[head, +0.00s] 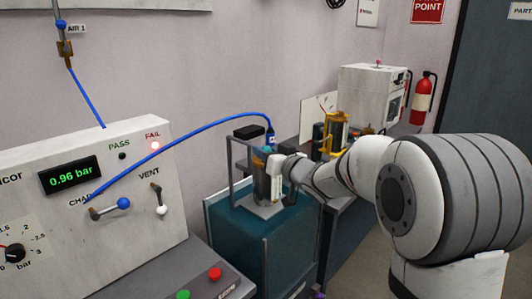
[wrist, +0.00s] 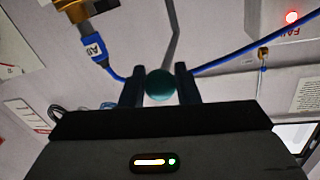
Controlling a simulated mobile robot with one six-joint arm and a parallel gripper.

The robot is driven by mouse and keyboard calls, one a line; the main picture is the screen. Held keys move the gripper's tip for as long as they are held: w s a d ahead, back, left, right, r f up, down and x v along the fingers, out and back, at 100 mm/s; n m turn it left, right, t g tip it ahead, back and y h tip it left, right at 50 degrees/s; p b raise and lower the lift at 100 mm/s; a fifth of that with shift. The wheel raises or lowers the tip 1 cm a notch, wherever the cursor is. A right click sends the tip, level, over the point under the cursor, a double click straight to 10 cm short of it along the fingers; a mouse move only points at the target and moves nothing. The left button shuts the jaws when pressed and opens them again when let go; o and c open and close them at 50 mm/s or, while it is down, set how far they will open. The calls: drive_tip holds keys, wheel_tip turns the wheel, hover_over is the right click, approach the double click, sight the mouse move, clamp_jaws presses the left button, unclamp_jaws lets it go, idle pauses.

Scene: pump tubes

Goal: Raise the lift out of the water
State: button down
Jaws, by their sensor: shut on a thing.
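My gripper (head: 279,172) is at the far end of my outstretched arm, beside the lift. In the wrist view, my gripper (wrist: 160,84) is shut on a dark green ball knob (wrist: 160,86), with a thin grey rod (wrist: 171,45) behind it. In the head view the lift (head: 232,165) is a grey metal frame with a flat plate at the tank (head: 228,240) of teal water. A pump (head: 262,187) stands upright on the plate, partly hidden by my gripper. How far the plate is above the water is hard to tell.
A blue hose (head: 185,143) arches from the test panel (head: 110,160) to the pump's top. The panel reads 0.96 bar and its red FAIL lamp (head: 153,146) is lit. A yellow-framed device (head: 335,130) and a white box (head: 372,95) stand on the bench behind.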

drive_tip(key=shift+r, duration=0.45)
drive_tip(key=c, duration=1.4)
unclamp_jaws()
drive_tip(key=shift+c, duration=0.2)
drive_tip(key=o, duration=0.3)
drive_tip(key=shift+f, duration=0.2)
drive_tip(key=v, duration=0.7)
drive_tip(key=shift+s+d, duration=0.3)
